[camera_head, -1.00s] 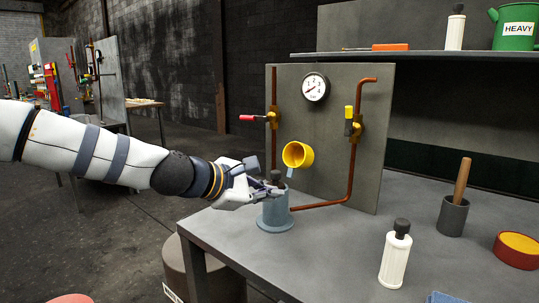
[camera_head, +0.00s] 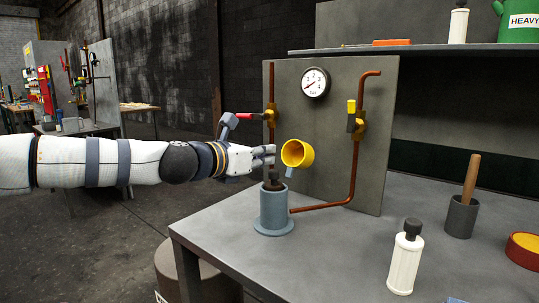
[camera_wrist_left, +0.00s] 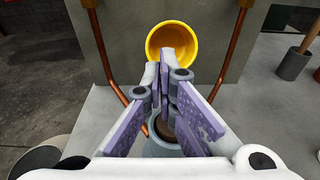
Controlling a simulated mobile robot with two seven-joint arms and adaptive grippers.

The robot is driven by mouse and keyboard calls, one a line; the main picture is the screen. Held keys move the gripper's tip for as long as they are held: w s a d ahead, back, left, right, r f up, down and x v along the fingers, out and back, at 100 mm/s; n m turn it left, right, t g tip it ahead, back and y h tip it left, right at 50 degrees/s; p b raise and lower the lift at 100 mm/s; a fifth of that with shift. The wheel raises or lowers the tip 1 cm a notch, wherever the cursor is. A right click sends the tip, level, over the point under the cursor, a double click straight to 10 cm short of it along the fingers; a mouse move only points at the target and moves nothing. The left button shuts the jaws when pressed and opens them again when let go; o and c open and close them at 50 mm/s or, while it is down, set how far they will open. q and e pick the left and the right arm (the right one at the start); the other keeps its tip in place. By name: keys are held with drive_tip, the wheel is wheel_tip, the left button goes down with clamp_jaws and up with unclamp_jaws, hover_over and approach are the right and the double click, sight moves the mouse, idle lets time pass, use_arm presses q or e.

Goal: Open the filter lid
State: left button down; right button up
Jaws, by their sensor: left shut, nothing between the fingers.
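A grey-blue cylinder (camera_head: 273,212) with a flanged base stands on the table in front of the upright panel. A dark knob-like part (camera_head: 274,186) shows at its top; I cannot tell whether a lid is open. A yellow cup-shaped part (camera_head: 297,153) sits at the panel above it, its hollow facing out, with a small blue-grey tab (camera_head: 289,172) below. My left gripper (camera_head: 272,155) is shut and empty, above the cylinder and left of the yellow part. In the left wrist view its fingers (camera_wrist_left: 166,70) overlap the yellow part (camera_wrist_left: 173,36) and partly hide the cylinder (camera_wrist_left: 163,146).
Copper pipes, a red-handled valve (camera_head: 247,116), a yellow-handled valve (camera_head: 353,118) and a gauge (camera_head: 315,82) are on the panel (camera_head: 320,120). A white bottle (camera_head: 405,262) and a grey mortar (camera_head: 460,216) stand on the right. The table (camera_head: 340,245) is clear between.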

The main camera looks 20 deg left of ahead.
sight(290, 142)
use_arm(q)
drive_tip(key=shift+w+d+r, duration=0.2)
drive_tip(key=shift+w+d, duration=0.05)
drive_tip(key=shift+w, duration=0.45)
drive_tip(key=shift+w+d+r, duration=0.25)
drive_tip(key=shift+w+r, duration=0.15)
drive_tip(key=shift+w, duration=0.25)
drive_tip(key=shift+w+d+r, duration=0.2)
drive_tip(key=shift+w+r, duration=0.15)
drive_tip(key=shift+w, duration=0.3)
